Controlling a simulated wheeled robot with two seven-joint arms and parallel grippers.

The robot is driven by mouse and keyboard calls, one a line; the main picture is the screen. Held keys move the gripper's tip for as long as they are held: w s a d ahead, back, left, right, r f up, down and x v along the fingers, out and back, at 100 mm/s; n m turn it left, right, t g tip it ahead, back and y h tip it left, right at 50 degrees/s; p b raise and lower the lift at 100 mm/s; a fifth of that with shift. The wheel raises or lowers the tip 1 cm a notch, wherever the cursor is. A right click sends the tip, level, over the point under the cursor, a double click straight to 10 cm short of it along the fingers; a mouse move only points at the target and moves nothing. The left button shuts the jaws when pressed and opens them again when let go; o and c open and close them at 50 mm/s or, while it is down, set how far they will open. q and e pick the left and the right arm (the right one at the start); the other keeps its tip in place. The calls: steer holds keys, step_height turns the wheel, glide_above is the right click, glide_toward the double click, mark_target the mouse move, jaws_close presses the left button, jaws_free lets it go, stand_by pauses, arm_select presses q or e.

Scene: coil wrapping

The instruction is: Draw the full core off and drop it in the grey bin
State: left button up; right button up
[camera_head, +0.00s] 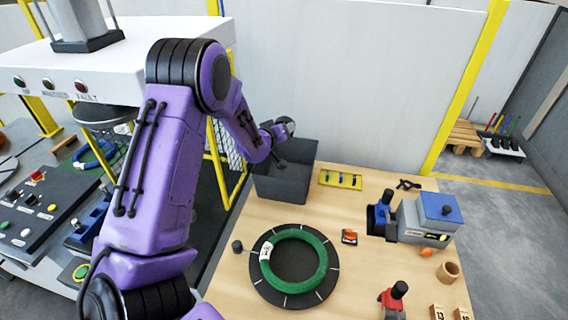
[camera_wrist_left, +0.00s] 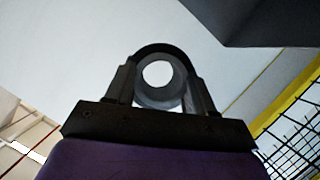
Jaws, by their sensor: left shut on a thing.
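My left gripper (camera_head: 279,131) is at the end of the purple arm, above the back of the grey bin (camera_head: 283,187). It is shut on a grey hollow core (camera_wrist_left: 148,93), seen end-on between the two fingers in the left wrist view. In the head view the core (camera_head: 288,125) is a small dark round shape at the gripper's tip, partly hidden. The core is held above the bin's rim, apart from it. A dark flat-sided shape at the upper right of the wrist view looks like the bin. My right gripper is not in view.
The bin stands at the wooden table's (camera_head: 225,285) back left corner. A green coil (camera_head: 268,262) lies on a dark round turntable (camera_head: 265,285). A yellow tray (camera_head: 341,180), a blue-and-grey device (camera_head: 425,218) and a red-based tool (camera_head: 393,300) stand to the right. A pale wall panel rises behind.

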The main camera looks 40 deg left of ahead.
arm_select(q)
steer(key=shift+s+a, duration=0.15)
steer(key=shift+a, duration=0.3)
step_height(320, 180, down, 6)
steer(key=shift+r, duration=0.1)
steer(key=shift+d, duration=0.1)
steer(key=o, duration=1.2)
steer(key=shift+o, duration=0.2)
